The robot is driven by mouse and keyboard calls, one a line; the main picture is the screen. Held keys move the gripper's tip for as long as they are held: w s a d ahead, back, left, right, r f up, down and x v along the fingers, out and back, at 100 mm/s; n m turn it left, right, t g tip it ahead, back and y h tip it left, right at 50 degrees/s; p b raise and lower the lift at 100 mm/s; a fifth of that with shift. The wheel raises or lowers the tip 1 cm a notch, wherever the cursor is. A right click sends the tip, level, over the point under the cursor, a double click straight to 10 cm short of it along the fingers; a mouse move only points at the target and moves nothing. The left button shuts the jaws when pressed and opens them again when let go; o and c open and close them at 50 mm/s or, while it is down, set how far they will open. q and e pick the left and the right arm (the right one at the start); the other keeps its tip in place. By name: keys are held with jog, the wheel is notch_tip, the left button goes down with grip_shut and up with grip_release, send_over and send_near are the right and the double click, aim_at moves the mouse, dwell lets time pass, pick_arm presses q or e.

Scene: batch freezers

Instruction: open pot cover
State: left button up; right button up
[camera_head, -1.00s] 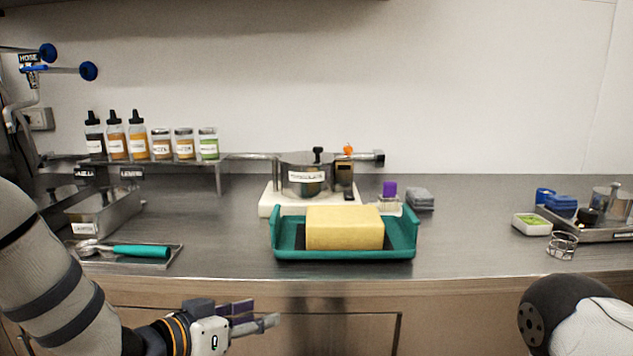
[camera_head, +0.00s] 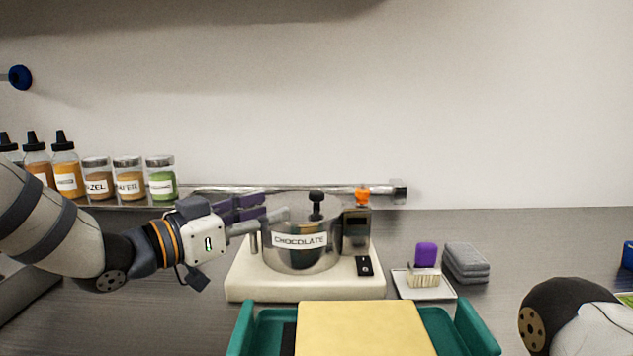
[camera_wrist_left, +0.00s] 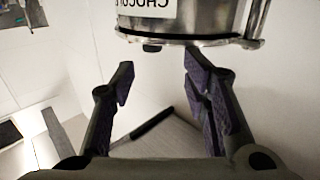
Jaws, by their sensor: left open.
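The pot (camera_head: 301,245) is a metal vessel labelled CHOCOLATE, standing on a white base (camera_head: 300,286). Its cover has a black knob (camera_head: 316,199) on top and looks closed. My left gripper (camera_head: 268,215) is open at the pot's left side, near rim height, with its fingers pointing right. In the left wrist view the gripper (camera_wrist_left: 158,85) is open and empty, with the pot (camera_wrist_left: 185,20) just beyond the fingertips. I cannot tell whether a finger touches the pot. My right gripper is out of view; only part of my right arm shows at lower right.
A teal tray (camera_head: 465,336) with a yellow block (camera_head: 362,330) stands in front of the pot. A small white tray with a purple-topped item (camera_head: 426,255) and grey folded cloths (camera_head: 466,262) are to the right. Several jars and bottles (camera_head: 97,180) stand on a shelf at left.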

aim_at(317, 192)
pick_arm(q)
jog(key=x, duration=0.7)
jog(key=b+x, duration=0.1)
jog(key=x, duration=0.2)
jog(key=shift+s+d+r, duration=0.15)
jog(key=shift+d+r, duration=0.15)
jog(key=shift+d, duration=0.35)
jog(key=shift+d+r, duration=0.1)
jog(key=shift+d, duration=0.05)
jog(key=shift+w+r, duration=0.1)
jog(key=shift+w, duration=0.1)
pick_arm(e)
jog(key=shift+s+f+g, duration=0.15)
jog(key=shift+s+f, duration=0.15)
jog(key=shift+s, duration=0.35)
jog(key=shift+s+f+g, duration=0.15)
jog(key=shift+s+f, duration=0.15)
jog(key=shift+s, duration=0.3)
pick_arm(q)
jog(key=shift+c, duration=0.4)
grip_shut()
